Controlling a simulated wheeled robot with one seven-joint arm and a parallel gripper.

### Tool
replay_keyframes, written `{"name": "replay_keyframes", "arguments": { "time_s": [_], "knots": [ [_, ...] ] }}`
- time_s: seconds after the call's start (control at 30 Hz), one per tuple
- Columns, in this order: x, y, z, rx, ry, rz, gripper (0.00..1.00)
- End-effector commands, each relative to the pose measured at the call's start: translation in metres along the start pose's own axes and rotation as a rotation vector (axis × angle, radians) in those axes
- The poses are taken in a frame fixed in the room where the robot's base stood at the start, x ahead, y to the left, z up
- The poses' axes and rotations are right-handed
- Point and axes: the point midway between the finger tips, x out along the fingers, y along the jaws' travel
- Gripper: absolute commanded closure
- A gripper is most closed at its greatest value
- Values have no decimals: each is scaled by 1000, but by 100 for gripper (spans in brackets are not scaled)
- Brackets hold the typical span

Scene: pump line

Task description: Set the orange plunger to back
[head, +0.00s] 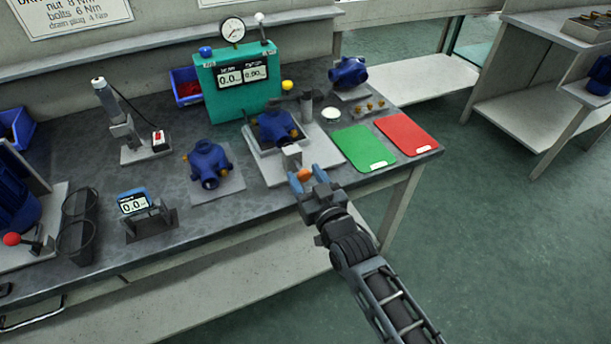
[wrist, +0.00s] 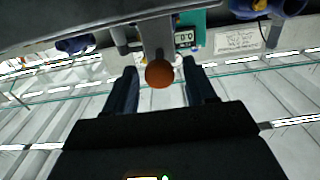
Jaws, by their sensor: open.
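The orange plunger (head: 304,174) has a round knob and sits at the front of a pump fixture (head: 278,168), beside a small light grey block (head: 291,156). In the wrist view, the orange knob (wrist: 159,74) hangs from a grey block, between my two blue fingers. My gripper (head: 308,177) is open around the knob at the front of the fixture. In the wrist view, my gripper (wrist: 160,85) shows a gap on each side of the knob. A blue pump body (head: 275,127) sits on the fixture.
A teal test unit (head: 236,88) with a gauge stands behind the fixture. Green (head: 364,148) and red (head: 405,134) mats lie to the right. Another blue pump (head: 208,163) sits on a plate to the left. The floor in front of the bench is clear at right.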

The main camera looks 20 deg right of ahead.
Motion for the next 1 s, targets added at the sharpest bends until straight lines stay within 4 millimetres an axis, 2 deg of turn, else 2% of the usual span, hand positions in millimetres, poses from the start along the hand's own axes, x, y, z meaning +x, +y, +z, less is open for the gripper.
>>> {"name": "replay_keyframes", "arguments": {
  "time_s": [0.3,0.43,0.6,1.0],
  "knots": [
    [-49,0,1,-1,-2,0,45],
    [-64,0,1,-1,-1,0,45],
    [-72,0,0,0,0,0,45],
    [-72,0,0,0,0,0,45]
  ]
}}
